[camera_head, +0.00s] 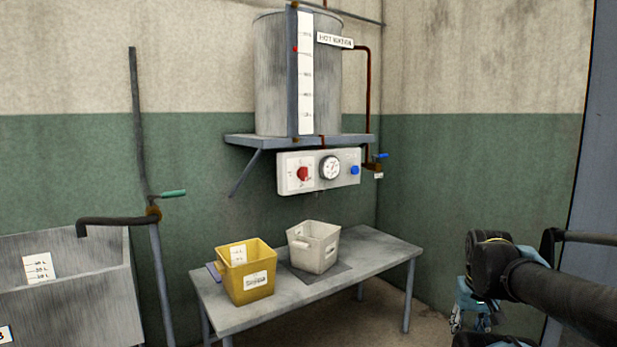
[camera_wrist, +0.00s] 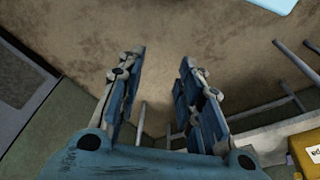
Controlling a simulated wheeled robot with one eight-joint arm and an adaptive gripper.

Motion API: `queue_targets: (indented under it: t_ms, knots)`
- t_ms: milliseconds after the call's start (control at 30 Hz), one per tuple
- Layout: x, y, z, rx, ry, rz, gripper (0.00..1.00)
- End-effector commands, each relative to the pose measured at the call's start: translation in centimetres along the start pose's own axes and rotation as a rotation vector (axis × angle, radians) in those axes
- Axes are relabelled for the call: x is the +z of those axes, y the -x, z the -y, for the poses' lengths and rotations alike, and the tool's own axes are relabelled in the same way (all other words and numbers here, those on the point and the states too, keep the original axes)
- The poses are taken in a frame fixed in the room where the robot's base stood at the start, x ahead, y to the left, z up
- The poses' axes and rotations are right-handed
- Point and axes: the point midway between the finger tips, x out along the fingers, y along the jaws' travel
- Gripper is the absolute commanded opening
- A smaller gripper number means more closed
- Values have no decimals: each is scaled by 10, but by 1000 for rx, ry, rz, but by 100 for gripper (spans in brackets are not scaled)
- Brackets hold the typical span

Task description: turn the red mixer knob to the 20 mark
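The red mixer knob (camera_head: 303,174) sits on the left part of a white control panel (camera_head: 319,186) on the wall, in the head view. The marks around the knob are too small to read. A round dial (camera_head: 330,168) and a blue knob (camera_head: 355,170) are on the same panel. My gripper (camera_head: 472,322) is at the lower right of the head view, well away from the panel. In the wrist view its two fingers (camera_wrist: 160,90) are spread apart with nothing between them, over bare floor. The red knob is not in the wrist view.
A grey metal table (camera_head: 372,262) below the panel holds a yellow bin (camera_head: 232,285) and a white bin (camera_head: 325,262). A shelf (camera_head: 240,139) with the hot water tank (camera_head: 270,80) is just above the panel. A metal sink (camera_head: 80,310) stands at left. Floor shows around the table.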

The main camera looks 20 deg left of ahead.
Motion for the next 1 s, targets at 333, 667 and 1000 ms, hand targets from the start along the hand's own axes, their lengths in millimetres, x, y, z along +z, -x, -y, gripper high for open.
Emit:
queue_targets:
  t_ms: [333,667,1000]
  knots:
    - [-50,26,57,-206,-161,-115,38]
    - [-177,109,202,-796,-686,-130,38]
    - [-285,200,316,-1338,-1326,257,38]
